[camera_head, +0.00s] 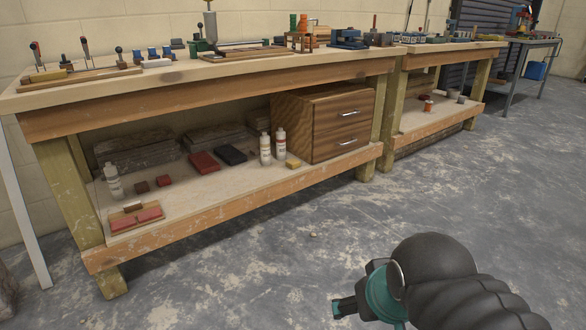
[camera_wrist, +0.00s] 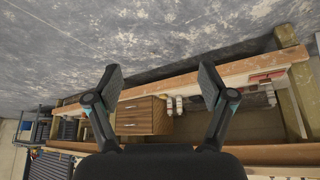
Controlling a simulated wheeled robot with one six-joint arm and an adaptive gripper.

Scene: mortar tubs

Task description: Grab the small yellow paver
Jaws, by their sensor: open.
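A small yellow block (camera_head: 293,163), the likely paver, lies on the lower shelf (camera_head: 215,190) of the long bench, just right of two white bottles and in front of the wooden drawer unit. A longer yellow piece (camera_head: 48,76) lies on the benchtop at the far left. My gripper (camera_head: 345,307) is over the floor at the lower right in the head view, well apart from the bench. In the wrist view my gripper (camera_wrist: 160,76) has its two fingers spread wide with nothing between them.
White bottles (camera_head: 265,149) stand beside the yellow block. The drawer unit (camera_head: 325,122) stands behind it. Red pavers (camera_head: 204,163) and a black one (camera_head: 231,154) lie to the left. The benchtop (camera_head: 190,72) overhangs the shelf. The floor in front is clear.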

